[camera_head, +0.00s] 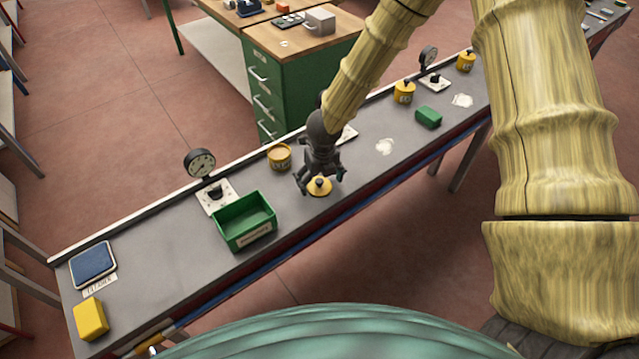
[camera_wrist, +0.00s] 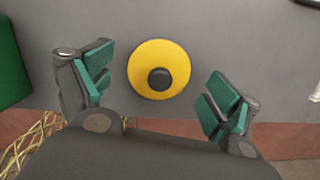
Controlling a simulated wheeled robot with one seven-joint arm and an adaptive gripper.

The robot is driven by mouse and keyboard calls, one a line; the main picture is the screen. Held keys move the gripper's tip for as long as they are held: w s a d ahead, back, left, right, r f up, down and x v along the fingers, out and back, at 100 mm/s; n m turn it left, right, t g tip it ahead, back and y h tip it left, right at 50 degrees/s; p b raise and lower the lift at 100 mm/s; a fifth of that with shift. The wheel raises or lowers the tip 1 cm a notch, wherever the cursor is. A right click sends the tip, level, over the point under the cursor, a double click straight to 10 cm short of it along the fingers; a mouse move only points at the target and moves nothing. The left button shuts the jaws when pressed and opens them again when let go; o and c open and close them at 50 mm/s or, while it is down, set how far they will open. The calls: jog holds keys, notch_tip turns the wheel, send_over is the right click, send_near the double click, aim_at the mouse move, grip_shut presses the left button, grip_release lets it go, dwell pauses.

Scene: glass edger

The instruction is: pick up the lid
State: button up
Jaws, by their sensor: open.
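The lid (camera_head: 319,187) is a round yellow disc with a dark knob, lying on the grey bench. In the wrist view the lid (camera_wrist: 143,66) lies flat with its black knob facing the camera. My gripper (camera_head: 318,186) is close over it, with its fingers pointing down. In the wrist view my gripper (camera_wrist: 158,90) is open, one green-padded finger on each side of the lid and neither seen touching it. An open yellow tin (camera_head: 279,158) stands just left of my gripper in the head view.
A green bin (camera_head: 244,222) stands left of the lid, with a dial gauge (camera_head: 201,164) behind it.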

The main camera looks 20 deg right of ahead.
jog(key=shift+f, duration=0.25)
jog(key=c, duration=1.1)
jog(key=shift+s, duration=0.1)
jog(key=shift+c, duration=1.4)
